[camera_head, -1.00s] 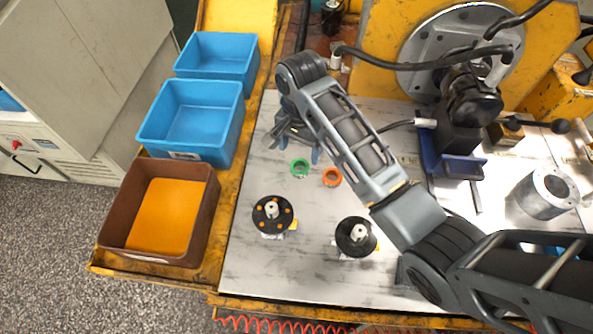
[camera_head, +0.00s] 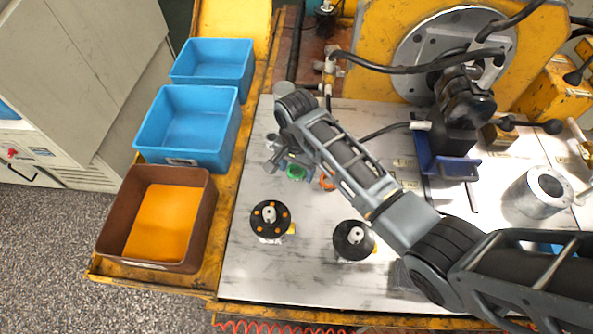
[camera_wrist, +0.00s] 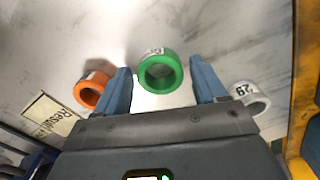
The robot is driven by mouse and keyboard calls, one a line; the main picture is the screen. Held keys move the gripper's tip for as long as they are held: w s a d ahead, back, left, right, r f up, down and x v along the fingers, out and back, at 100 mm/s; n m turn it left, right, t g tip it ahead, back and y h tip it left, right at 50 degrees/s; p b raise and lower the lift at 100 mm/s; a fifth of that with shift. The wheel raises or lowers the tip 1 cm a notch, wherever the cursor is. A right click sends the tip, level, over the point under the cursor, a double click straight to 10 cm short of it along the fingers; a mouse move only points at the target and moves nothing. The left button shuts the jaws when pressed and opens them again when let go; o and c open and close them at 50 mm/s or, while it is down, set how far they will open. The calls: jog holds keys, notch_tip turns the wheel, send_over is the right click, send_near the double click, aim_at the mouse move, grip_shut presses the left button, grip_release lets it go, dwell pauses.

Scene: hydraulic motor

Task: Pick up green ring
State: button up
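The green ring (camera_head: 296,173) lies on the white table top, close beside my gripper in the head view. In the wrist view the green ring (camera_wrist: 160,72) sits between the two blue fingers, near their tips, with its hole showing. My gripper (camera_wrist: 160,85) is open, one finger on each side of the ring, with a gap on both sides. In the head view my gripper (camera_head: 283,165) is partly hidden by my arm, and I cannot tell its exact height above the table there.
An orange ring (camera_wrist: 92,90) lies just left of the fingers and a white ring (camera_wrist: 248,97) just right. Two black round parts (camera_head: 270,219) stand nearer the front. Blue bins (camera_head: 188,128) and a brown bin (camera_head: 207,215) line the left side.

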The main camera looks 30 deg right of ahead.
jog(key=c, duration=0.9)
jog(key=shift+r, duration=0.1)
